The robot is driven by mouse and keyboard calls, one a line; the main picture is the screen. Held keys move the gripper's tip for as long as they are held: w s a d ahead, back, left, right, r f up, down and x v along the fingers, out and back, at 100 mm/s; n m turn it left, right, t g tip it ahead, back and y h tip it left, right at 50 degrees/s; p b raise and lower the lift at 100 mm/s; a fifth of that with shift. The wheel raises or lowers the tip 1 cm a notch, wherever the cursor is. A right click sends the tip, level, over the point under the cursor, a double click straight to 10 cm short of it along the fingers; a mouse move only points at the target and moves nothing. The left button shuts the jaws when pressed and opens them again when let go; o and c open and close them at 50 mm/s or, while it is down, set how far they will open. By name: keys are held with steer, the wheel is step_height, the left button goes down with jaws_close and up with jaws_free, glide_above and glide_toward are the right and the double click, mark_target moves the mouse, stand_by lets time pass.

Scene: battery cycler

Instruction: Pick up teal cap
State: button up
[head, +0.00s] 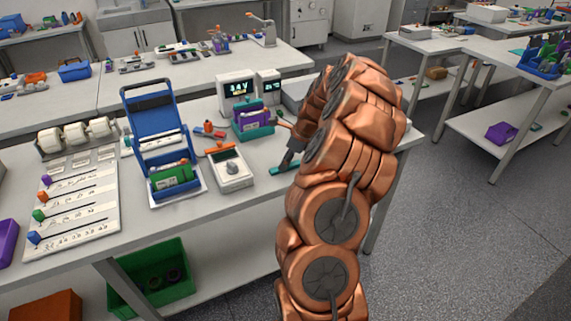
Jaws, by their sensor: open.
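A small, flat teal piece (284,169), which may be the teal cap, lies on the white workbench near its front edge. It is small in the picture, so I cannot be sure of its shape. My gripper (289,159) is open just above and at the right part of the teal piece, partly hidden by my copper-coloured arm. I cannot tell whether the fingers touch it or are around it.
A white meter box (231,169) stands just left. Behind are a purple block in a teal holder (254,132) and a display unit (237,90).

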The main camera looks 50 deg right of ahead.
jaws_close()
stand_by(0.3)
